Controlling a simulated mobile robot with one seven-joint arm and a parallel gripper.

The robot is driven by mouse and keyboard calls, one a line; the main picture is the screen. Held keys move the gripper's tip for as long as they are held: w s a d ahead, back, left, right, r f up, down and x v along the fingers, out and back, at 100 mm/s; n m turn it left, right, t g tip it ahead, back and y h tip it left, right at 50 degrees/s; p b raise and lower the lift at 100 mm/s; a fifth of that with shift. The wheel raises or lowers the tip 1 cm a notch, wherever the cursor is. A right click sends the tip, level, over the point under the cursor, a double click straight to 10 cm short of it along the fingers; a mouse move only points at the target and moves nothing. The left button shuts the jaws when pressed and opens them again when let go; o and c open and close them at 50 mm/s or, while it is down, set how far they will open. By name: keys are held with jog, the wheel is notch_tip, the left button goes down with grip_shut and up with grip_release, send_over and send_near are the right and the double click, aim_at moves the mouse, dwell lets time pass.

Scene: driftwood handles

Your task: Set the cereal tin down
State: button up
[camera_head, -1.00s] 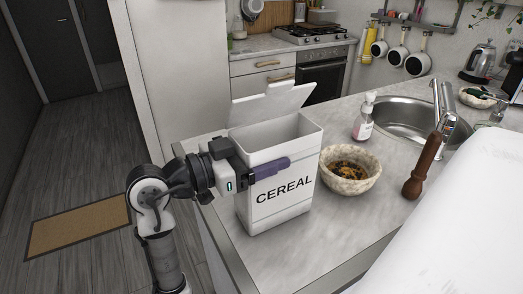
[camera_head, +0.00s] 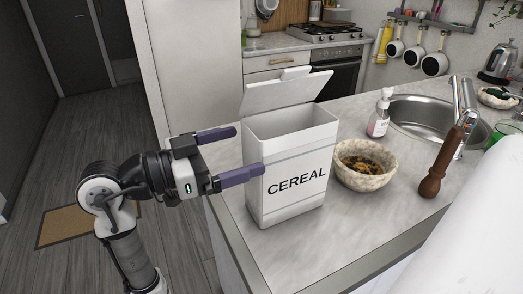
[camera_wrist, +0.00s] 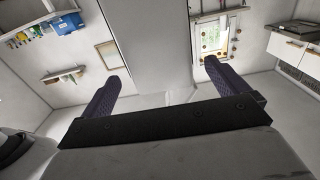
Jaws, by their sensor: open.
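The white cereal tin (camera_head: 290,183) stands upright on the grey counter (camera_head: 375,222) near its left edge, with its lid flipped open at the back. The tin fills the middle of the wrist view (camera_wrist: 153,45) as a pale upright surface between the fingers. My gripper (camera_head: 250,153) is open and empty, just left of the tin in the head view. Its two purple fingers are spread wide and point toward the tin. The near fingertip overlaps the tin's front left edge in the picture; I cannot tell whether it touches.
A speckled bowl (camera_head: 375,182) with dark and orange contents stands right of the tin. A soap bottle (camera_head: 379,115), a sink (camera_head: 420,112) and a brown wooden mill (camera_head: 436,170) are further right. The floor lies left of the counter edge.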

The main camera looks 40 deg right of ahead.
jog(key=v, duration=0.4)
jog(key=shift+b, duration=0.35)
